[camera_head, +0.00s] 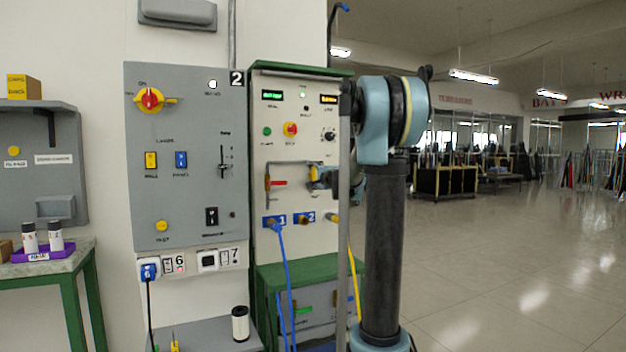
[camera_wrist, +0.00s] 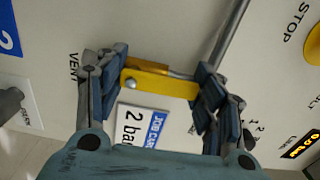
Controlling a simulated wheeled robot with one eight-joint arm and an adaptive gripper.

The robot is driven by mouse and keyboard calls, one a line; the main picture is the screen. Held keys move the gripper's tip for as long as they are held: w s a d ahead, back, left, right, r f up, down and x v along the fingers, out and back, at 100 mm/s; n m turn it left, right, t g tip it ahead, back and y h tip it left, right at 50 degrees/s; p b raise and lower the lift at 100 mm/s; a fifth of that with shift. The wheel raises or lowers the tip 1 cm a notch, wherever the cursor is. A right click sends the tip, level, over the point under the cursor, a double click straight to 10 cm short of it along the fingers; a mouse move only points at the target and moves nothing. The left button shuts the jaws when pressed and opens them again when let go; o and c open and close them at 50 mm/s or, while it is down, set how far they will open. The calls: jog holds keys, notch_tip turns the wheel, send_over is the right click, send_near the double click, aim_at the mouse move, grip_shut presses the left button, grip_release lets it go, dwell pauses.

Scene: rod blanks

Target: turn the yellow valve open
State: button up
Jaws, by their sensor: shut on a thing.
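The yellow valve handle (camera_wrist: 165,84) shows close up in the wrist view as a flat yellow lever beside a grey metal pipe (camera_wrist: 228,38). My gripper (camera_wrist: 152,86) is shut on the lever, with one blue-grey finger at each end of it. In the head view my gripper (camera_head: 322,178) is at the green-framed panel (camera_head: 283,148). There a small part of the yellow handle (camera_head: 313,172) shows at the fingers; my arm hides much of the area.
A red-handled valve (camera_head: 278,183) is on the pipe left of my gripper. Blue ports (camera_head: 273,221) with a blue hose (camera_head: 284,265) are below. A white job card (camera_wrist: 140,128) reading "2 bar" and a VENT label are close to the fingers. Open floor (camera_head: 500,250) lies to the right.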

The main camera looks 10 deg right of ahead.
jog(key=shift+s+a+f, duration=0.1)
jog(key=shift+s+f, duration=0.05)
jog(key=o, duration=1.1)
jog(key=v, duration=1.1)
jog(key=shift+s, duration=0.3)
